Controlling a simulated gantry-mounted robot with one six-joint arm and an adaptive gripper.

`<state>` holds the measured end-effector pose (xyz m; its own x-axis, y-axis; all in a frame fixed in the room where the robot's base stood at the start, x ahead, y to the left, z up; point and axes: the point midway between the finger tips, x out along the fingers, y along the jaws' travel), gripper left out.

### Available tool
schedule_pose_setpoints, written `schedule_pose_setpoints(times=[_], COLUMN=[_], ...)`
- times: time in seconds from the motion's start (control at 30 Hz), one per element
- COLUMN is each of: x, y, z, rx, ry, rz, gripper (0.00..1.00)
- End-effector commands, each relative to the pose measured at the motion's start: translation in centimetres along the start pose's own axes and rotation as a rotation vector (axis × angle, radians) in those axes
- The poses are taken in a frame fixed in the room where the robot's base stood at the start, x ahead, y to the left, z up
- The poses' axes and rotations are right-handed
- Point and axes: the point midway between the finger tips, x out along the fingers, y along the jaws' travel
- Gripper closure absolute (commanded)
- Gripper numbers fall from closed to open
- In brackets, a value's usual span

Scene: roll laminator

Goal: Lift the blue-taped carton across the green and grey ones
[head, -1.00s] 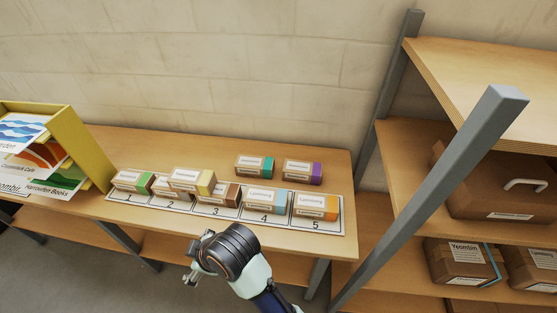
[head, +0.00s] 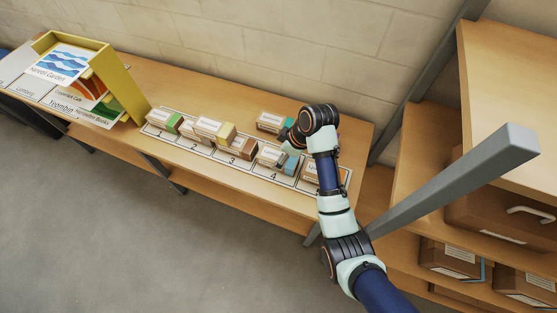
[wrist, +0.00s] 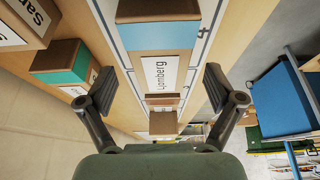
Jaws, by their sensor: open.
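The blue-taped carton (head: 290,165) lies in slot 4 of the numbered strip on the bench. In the wrist view its blue band and label (wrist: 160,36) show ahead, between my two fingers. My gripper (wrist: 158,83) is open and empty, and no finger visibly touches the carton. In the head view my wrist hides part of the gripper. A green-taped carton (head: 172,121) lies in slot 1. A teal-green-taped carton (head: 270,121) stands behind the row, partly hidden by my arm; it shows left in the wrist view (wrist: 63,62). I cannot make out a grey-taped carton.
A yellow-taped carton (head: 212,128) sits raised around slots 2 and 3, beside a brown-taped one (head: 242,148). An orange-taped carton (head: 312,172) is in slot 5, partly behind my arm. A yellow holder (head: 125,92) stands left. A grey shelf post (head: 460,180) rises right.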

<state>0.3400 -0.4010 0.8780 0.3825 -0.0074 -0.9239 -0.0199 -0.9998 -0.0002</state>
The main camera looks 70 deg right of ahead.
Motion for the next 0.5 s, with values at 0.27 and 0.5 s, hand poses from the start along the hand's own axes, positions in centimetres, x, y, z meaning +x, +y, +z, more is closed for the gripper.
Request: schedule_pose_setpoints(times=[0.27,0.5], x=[3.1,3.0], y=[-0.1,-0.1], z=[0.0,0.0], rx=[0.000,0.000], ry=[0.000,0.000], rz=[0.000,0.001], gripper=[0.08,0.32])
